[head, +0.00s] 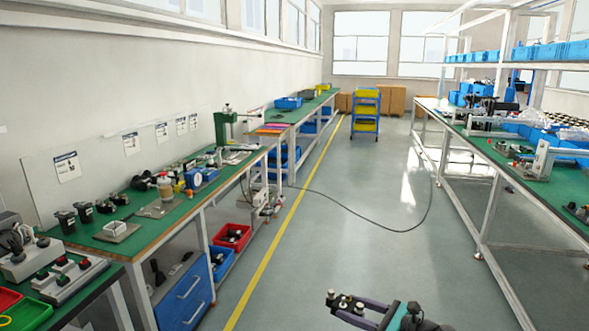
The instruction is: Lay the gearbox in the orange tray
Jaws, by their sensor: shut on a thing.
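My gripper (352,309) is at the bottom of the head view, low over the aisle floor, with its purple-grey fingers pointing left. It is shut on a small dark part with shiny round metal ends (345,300), which I take to be the gearbox. The fingers and the frame edge hide some of it. I cannot pick out the orange tray for sure. A flat orange and pink patch (271,130) lies on the far left bench, too small to tell what it is.
A green-topped bench (150,222) with tools runs along the left wall. A red bin (232,237) stands on its lower shelf. Another bench (470,142) lines the right. A black cable (370,217) crosses the aisle floor. A blue cart (366,113) stands at the far end.

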